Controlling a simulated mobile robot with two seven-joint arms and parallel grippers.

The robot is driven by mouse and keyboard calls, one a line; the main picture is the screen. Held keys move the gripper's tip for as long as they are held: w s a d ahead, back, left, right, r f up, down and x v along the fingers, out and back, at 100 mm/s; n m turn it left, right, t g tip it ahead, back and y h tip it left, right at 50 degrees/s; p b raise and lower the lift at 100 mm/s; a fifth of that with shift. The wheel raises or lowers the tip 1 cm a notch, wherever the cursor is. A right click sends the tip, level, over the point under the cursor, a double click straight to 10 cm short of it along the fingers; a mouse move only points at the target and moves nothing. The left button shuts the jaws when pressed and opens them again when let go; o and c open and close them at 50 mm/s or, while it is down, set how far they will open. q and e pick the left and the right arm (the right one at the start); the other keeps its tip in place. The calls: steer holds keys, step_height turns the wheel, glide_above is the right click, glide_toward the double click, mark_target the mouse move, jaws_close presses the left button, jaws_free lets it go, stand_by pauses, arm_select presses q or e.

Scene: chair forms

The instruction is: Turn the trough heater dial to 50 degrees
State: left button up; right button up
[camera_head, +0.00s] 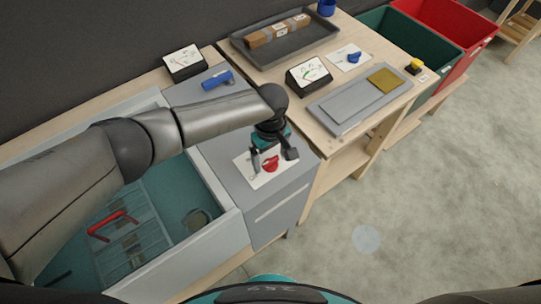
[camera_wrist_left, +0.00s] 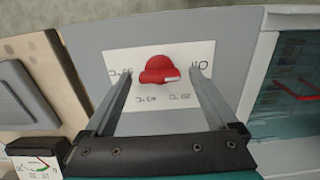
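The red dial (camera_head: 270,164) sits on a white label plate (camera_head: 256,181) on top of the grey cabinet. In the left wrist view the dial (camera_wrist_left: 157,69) shows a white mark at its lower right. Printed around it are an upside-down off mark on the right and several °C marks below and on the left; the digits are hard to read. My left gripper (camera_head: 273,158) points down over the dial, fingers open, one on each side. The wrist view shows gaps between both fingers (camera_wrist_left: 160,74) and the dial. My right gripper is out of view.
A gauge (camera_head: 308,72) stands on the wooden bench, with another gauge (camera_head: 184,61) farther left. A blue handle (camera_head: 218,80) lies behind my arm. The open trough (camera_head: 160,215) with a red handle (camera_head: 112,223) is at left. A grey plate (camera_head: 345,106) lies on the bench.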

arm_select(q)
steer(key=c, duration=1.3)
steer(key=shift+o, duration=0.2)
